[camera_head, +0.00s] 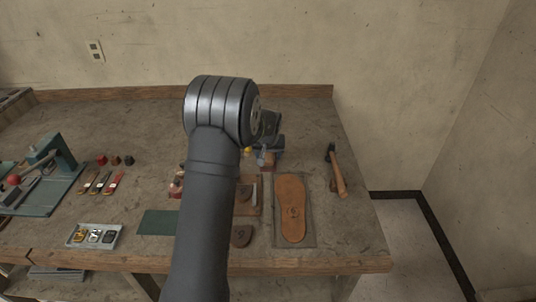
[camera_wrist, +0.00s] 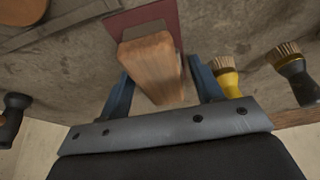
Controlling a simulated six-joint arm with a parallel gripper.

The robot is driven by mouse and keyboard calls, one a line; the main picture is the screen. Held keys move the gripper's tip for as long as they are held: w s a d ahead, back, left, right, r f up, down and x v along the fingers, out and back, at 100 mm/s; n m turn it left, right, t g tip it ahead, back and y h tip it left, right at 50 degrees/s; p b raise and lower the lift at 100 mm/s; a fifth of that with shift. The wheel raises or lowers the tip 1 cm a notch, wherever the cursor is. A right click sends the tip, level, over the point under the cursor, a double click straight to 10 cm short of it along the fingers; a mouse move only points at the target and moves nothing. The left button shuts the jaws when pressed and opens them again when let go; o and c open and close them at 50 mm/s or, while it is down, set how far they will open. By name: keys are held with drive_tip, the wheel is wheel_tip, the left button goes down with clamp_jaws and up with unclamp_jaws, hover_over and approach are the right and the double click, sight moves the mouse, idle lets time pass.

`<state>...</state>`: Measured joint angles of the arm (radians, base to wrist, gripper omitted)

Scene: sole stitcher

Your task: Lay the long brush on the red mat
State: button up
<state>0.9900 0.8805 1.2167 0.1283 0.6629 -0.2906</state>
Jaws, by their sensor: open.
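My gripper (camera_wrist: 160,72) is open in the wrist view, with one blue finger on each side of a long wooden block that looks like the long brush (camera_wrist: 152,68). The fingers stand beside the wood; whether they touch it I cannot tell.
A yellow brush (camera_wrist: 227,80) stands close outside the right finger, with a black-handled brush (camera_wrist: 297,80) further right. Another black handle (camera_wrist: 12,118) is at the left. A sole (camera_head: 292,208) and a hammer (camera_head: 336,170) lie to the right on the bench (camera_head: 130,120).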

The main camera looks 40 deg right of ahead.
drive_tip(key=v, duration=1.2)
drive_tip(key=shift+r, duration=0.2)
drive_tip(key=x, duration=1.2)
drive_tip(key=shift+r, duration=1.65)
